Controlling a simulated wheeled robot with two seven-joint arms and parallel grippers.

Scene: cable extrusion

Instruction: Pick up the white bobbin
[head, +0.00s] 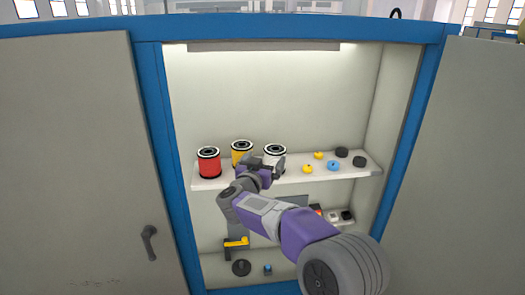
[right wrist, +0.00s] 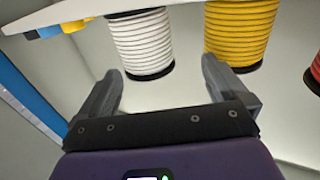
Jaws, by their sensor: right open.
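The white bobbin (head: 275,151) stands upright on the upper shelf, rightmost of three bobbins. In the head view my right gripper (head: 269,163) is in front of it and hides its lower part. In the right wrist view, my right gripper (right wrist: 162,70) is open and empty. The white bobbin (right wrist: 140,42) lies ahead of its fingers, toward the left finger's side of the gap. I cannot tell whether a finger touches it. My left gripper is not in view.
The yellow bobbin (head: 239,152) stands close to the left of the white one, and the red bobbin (head: 209,163) is farther left. Small yellow, blue and black parts lie on the right of the shelf (head: 352,171). Cabinet doors (head: 75,160) stand on both sides.

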